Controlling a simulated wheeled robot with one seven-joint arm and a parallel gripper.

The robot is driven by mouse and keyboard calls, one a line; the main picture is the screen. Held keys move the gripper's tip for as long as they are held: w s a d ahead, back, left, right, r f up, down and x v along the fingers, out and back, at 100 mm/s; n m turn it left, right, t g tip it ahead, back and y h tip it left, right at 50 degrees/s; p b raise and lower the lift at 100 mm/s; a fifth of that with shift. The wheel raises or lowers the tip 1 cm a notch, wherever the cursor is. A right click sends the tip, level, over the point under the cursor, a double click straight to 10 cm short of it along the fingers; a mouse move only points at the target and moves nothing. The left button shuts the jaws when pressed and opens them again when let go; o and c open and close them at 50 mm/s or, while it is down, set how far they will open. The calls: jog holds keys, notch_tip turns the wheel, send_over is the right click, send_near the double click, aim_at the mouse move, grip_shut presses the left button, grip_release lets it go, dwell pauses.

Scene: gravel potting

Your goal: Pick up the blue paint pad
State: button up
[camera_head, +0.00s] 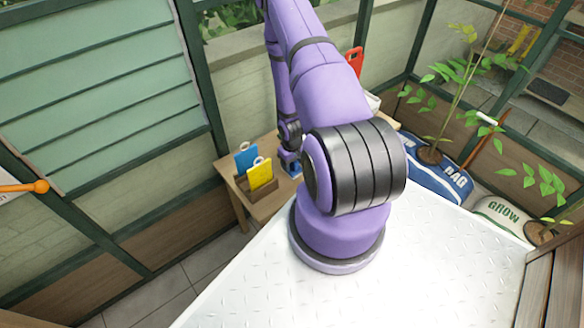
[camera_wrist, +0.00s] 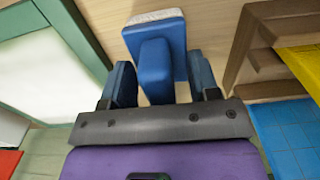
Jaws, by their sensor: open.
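In the wrist view, the blue paint pad (camera_wrist: 158,30) lies on the light wooden table. It has a raised blue handle block and a white strip along its far edge. My gripper (camera_wrist: 161,76) is open, with one blue finger on each side of the handle. Small gaps show between the fingers and the handle, so the pad is not clamped. In the head view, my arm hides most of the gripper (camera_head: 290,165), and I cannot tell the pad from the blue fingers there.
A brown wooden holder (camera_wrist: 243,50) with a yellow and a blue packet stands close right of the pad; the head view shows the yellow packet (camera_head: 259,174) and blue packet (camera_head: 246,158). A green-framed white panel (camera_wrist: 45,75) is at left. Bags and plants stand right.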

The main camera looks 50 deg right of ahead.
grip_shut()
jog(key=shift+r, duration=0.15)
